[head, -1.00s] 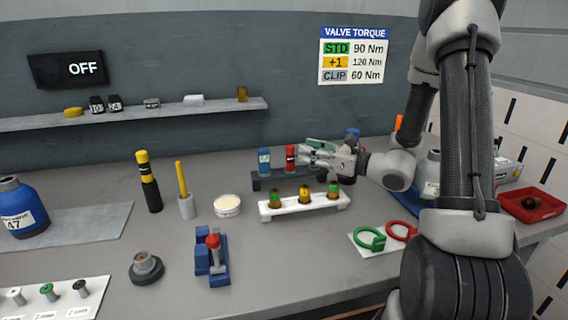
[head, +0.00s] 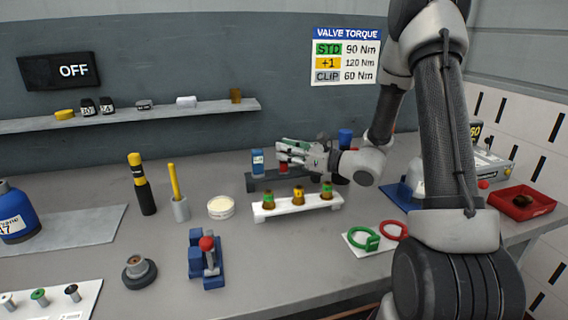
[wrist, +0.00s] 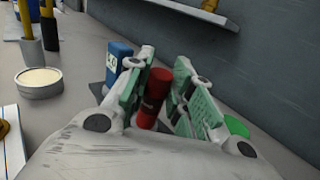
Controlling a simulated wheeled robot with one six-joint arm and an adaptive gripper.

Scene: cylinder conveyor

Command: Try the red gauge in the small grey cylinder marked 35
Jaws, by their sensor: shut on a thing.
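The red gauge (wrist: 153,95) stands between the two green-padded fingers of my gripper (wrist: 157,88) in the wrist view, gripped by them. In the head view my gripper (head: 284,152) is at the dark rack (head: 262,186), and a bit of the red gauge (head: 283,168) shows below the fingers. I cannot tell whether its foot is still in the rack. The blue gauge (head: 257,163) stands in the rack just left; it also shows in the wrist view (wrist: 119,62). I can read no cylinder marked 35; my arm hides part of the right side.
A white rack (head: 297,206) with several brown, coloured-top pieces stands just in front. Green (head: 361,239) and red (head: 392,230) rings lie on a white card at right. A red tray (head: 523,203) is far right. A blue cylinder (head: 16,215) stands far left.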

